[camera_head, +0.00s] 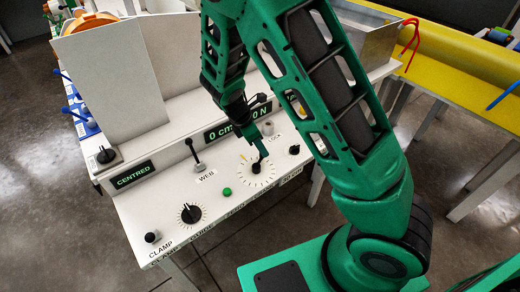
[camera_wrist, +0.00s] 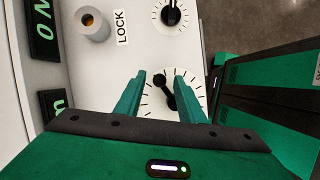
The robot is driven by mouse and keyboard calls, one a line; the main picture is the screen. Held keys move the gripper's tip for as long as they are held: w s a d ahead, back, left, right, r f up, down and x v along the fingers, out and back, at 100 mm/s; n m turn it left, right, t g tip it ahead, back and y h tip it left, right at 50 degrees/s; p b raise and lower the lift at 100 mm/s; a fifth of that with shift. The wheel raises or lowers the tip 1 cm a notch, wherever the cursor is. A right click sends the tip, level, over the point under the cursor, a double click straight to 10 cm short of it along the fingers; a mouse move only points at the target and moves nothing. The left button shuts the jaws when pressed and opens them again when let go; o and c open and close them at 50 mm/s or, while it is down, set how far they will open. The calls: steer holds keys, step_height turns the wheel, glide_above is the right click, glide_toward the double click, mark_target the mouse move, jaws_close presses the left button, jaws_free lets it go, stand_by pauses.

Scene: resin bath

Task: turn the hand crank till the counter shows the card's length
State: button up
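A black crank-like handle (camera_wrist: 167,92) with rounded ends sits on a white dial with tick marks. In the head view this handle (camera_head: 256,168) is on the right part of the white console (camera_head: 225,190). My gripper (camera_wrist: 160,76) is open, its two green fingers apart on either side of the handle; I cannot tell whether they touch it. In the head view my gripper (camera_head: 263,153) is just over the dial. The counter (camera_head: 225,131) reads 0 cm, with 0 N beside it. A small label (camera_head: 292,175) on the console's front edge may be the card; its text is too small to read surely.
A lever (camera_head: 194,153) marked WEB, a green button (camera_head: 227,191) and another dial knob (camera_head: 190,213) stand left of the handle. A grey cylinder (camera_wrist: 92,24) marked LOCK and a black knob (camera_wrist: 171,15) are nearby.

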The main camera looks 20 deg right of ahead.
steer(key=shift+x, duration=1.15)
jaws_close()
steer(key=shift+a, duration=0.35)
steer(key=shift+d, duration=0.3)
